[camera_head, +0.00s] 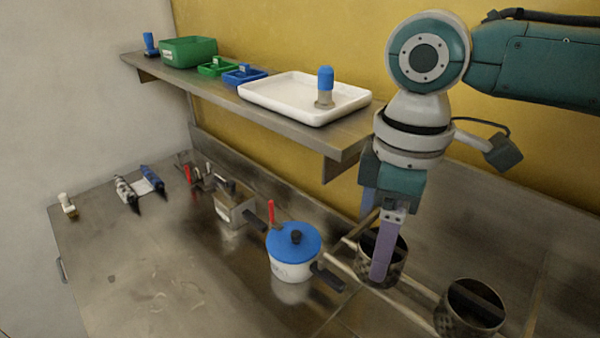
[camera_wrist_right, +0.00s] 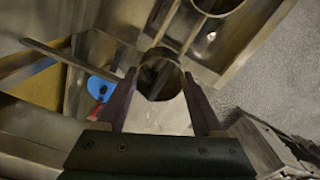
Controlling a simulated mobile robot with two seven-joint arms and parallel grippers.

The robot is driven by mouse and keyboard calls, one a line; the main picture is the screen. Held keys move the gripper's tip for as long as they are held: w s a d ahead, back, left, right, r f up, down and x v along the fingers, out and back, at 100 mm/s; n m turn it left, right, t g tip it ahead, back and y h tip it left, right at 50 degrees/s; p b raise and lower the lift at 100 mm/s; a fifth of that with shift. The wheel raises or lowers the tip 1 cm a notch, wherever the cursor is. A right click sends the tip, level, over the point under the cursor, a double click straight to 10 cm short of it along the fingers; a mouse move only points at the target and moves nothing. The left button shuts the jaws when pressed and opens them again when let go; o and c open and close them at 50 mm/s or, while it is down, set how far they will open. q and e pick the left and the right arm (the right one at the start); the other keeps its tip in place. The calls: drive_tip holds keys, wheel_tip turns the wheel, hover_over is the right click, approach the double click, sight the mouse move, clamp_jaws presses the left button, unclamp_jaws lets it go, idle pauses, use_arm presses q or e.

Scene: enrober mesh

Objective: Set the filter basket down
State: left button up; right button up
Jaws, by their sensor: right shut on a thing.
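A dark, round, perforated metal filter basket (camera_head: 398,268) is between the fingers of my right gripper (camera_head: 377,262). The gripper points down and is shut on it, with one purple finger in front of the basket's near wall. In the right wrist view the basket (camera_wrist_right: 161,76) shows between both purple fingertips, with a dark bar across its opening. It is low over the metal rails at the counter; I cannot tell whether its bottom touches anything. A second, similar basket (camera_head: 470,308) stands to the right, apart from the gripper. My left gripper is out of view.
A white pot with a blue lid (camera_head: 293,244) stands just left of the held basket, its dark handle pointing toward it. A metal box (camera_head: 233,210) is farther left. A shelf (camera_head: 340,137) with a white tray (camera_head: 285,105) is above. The counter's left front is clear.

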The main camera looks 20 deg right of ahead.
drive_tip(key=o, duration=1.4)
drive_tip(key=shift+f, duration=0.1)
drive_tip(key=shift+c, duration=0.2)
wheel_tip(320, 180, up, 12)
drive_tip(key=b, duration=0.1)
drive_tip(key=shift+r+b, duration=0.2)
drive_tip(key=shift+b, duration=0.15)
drive_tip(key=shift+s, duration=0.1)
